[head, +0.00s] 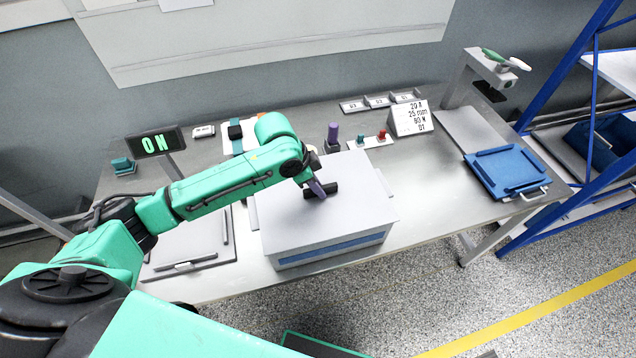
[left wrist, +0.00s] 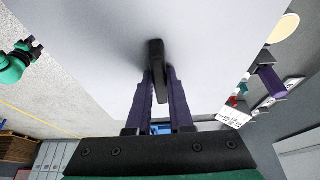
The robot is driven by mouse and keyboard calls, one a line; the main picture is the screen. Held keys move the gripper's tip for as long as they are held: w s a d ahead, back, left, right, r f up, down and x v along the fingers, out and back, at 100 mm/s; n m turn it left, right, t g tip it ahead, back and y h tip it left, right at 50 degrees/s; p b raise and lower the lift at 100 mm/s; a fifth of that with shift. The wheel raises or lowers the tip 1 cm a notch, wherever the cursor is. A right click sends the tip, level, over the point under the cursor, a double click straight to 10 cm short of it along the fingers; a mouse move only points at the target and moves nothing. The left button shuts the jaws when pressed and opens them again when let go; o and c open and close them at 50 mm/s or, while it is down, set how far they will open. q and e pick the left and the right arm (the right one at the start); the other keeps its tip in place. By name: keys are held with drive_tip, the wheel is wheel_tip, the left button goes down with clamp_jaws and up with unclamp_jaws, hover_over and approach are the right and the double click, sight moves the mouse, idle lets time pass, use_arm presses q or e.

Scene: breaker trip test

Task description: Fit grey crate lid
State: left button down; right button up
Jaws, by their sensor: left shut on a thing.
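The grey crate lid (head: 350,215) covers the top of the grey crate (head: 290,262), which has a blue stripe on its front and stands at the middle of the bench. I cannot tell whether a small gap is left between lid and crate. The lid has a black bar handle (head: 328,189) at its middle. My left gripper (head: 316,188) is shut on this handle, its purple fingers on either side of it in the left wrist view (left wrist: 158,85). My right gripper (left wrist: 33,43) seems to show small at that view's left edge; its jaws are unclear.
A flat grey panel (head: 205,256) lies left of the crate. Behind it stand an ON display (head: 155,142), a purple-topped post (head: 333,133), small buttons (head: 382,136) and a label block (head: 409,118). A blue tray (head: 507,171) lies at right. The bench right of the crate (head: 435,180) is clear.

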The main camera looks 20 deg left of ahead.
use_arm(q)
drive_tip(key=c, duration=0.7)
unclamp_jaws()
drive_tip(key=shift+c, duration=0.2)
drive_tip(key=shift+r, duration=0.1)
drive_tip(key=b+v, duration=0.1)
drive_tip(key=v, duration=1.3)
drive_tip(key=shift+r+b, duration=0.2)
drive_tip(key=shift+b, duration=0.15)
